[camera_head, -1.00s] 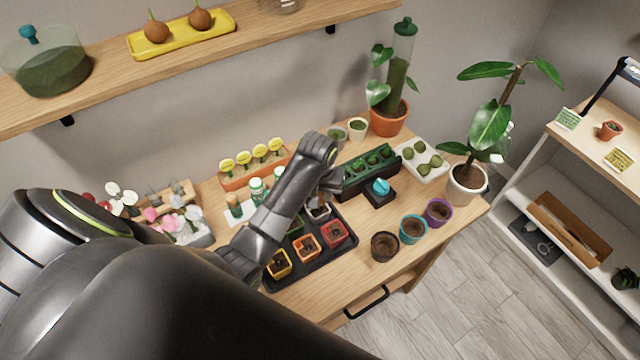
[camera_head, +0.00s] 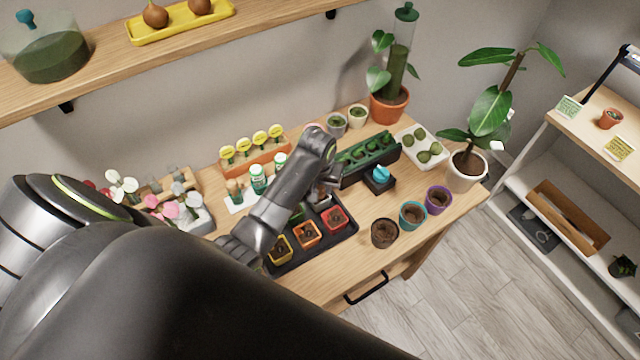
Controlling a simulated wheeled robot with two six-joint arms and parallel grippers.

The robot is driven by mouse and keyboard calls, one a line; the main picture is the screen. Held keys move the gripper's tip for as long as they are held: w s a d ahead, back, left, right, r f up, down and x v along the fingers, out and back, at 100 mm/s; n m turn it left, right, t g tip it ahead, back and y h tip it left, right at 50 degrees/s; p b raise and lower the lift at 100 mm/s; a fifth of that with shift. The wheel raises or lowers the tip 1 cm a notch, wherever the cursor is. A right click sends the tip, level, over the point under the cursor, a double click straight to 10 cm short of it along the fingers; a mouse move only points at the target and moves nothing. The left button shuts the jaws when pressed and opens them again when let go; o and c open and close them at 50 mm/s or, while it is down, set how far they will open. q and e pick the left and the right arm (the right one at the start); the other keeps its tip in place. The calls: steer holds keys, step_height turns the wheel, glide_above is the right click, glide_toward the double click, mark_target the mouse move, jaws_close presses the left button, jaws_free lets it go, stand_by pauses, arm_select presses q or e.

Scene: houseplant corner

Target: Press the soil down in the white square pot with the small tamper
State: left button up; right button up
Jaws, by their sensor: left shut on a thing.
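My left gripper (camera_head: 327,188) is over the far part of the black tray (camera_head: 292,262). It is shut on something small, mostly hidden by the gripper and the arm. I cannot make out the small tamper's shape. The white square pot (camera_head: 321,204) is in the tray right below the gripper, and only part of it shows. Its soil is hidden, and I cannot tell whether anything touches it. Red (camera_head: 335,222), orange (camera_head: 307,238) and yellow (camera_head: 281,256) square pots stand in the same tray. My right gripper is not in view.
A dark green box (camera_head: 368,163) and a black stand with a teal top (camera_head: 380,178) are close right of the gripper. White bottles (camera_head: 259,182) stand left of the arm.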

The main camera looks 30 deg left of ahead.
arm_select(q)
steer(key=shift+s+f, duration=0.1)
steer(key=shift+f, duration=0.55)
stand_by(1.9)
steer(key=shift+r, duration=3.6)
